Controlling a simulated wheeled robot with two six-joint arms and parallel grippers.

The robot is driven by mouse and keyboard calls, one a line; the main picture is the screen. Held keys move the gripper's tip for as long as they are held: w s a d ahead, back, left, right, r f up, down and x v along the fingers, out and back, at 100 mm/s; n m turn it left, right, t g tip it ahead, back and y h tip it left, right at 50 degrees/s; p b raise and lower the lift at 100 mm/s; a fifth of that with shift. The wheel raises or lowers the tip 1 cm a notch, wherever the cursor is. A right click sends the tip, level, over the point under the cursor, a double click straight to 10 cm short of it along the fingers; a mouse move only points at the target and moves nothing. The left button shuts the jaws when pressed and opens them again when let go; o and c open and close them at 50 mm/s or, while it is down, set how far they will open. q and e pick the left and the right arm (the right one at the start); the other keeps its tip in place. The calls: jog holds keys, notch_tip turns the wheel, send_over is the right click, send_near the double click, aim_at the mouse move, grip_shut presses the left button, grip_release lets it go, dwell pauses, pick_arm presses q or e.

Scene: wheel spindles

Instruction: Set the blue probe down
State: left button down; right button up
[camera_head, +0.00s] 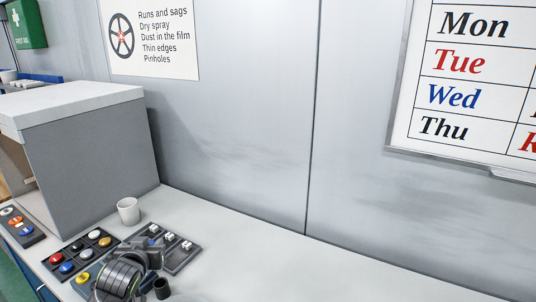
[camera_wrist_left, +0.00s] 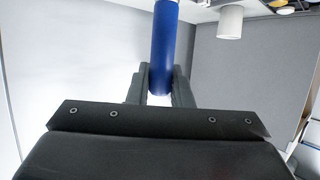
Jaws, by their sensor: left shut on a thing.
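My left gripper (camera_wrist_left: 160,88) is shut on the blue probe (camera_wrist_left: 163,42), a plain blue cylinder that runs from between the fingers up to the top edge of the left wrist view. Its far end is out of that frame. In the head view my left gripper (camera_head: 151,252) is low at the left, over the counter beside the trays. I cannot make out the probe in the head view; the gripper seems to hide it. My right gripper is not in view.
A white cup (camera_head: 128,210) stands on the counter (camera_head: 250,250) behind the gripper; it also shows in the wrist view (camera_wrist_left: 230,22). A dark tray of coloured knobs (camera_head: 80,252) and a grey tray with white-topped pieces (camera_head: 182,254) flank the gripper. A grey box (camera_head: 95,150) stands left. The right counter is clear.

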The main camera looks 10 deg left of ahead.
pick_arm(q)
jog(key=s+d+r+m+h+b, duration=0.1)
jog(key=s+d+r+b, duration=0.2)
jog(key=d, duration=0.6)
jog(key=s+d+r+m+h+b, duration=0.1)
jog(key=s+d+r+b, duration=0.2)
jog(key=s+d+r, duration=0.3)
jog(key=s+d, duration=0.1)
jog(key=d, duration=0.1)
jog(key=shift+s+d+r+h, duration=0.2)
jog(key=shift+d+r+h, duration=0.1)
jog(key=shift+d+r, duration=0.1)
jog(key=shift+f, duration=0.15)
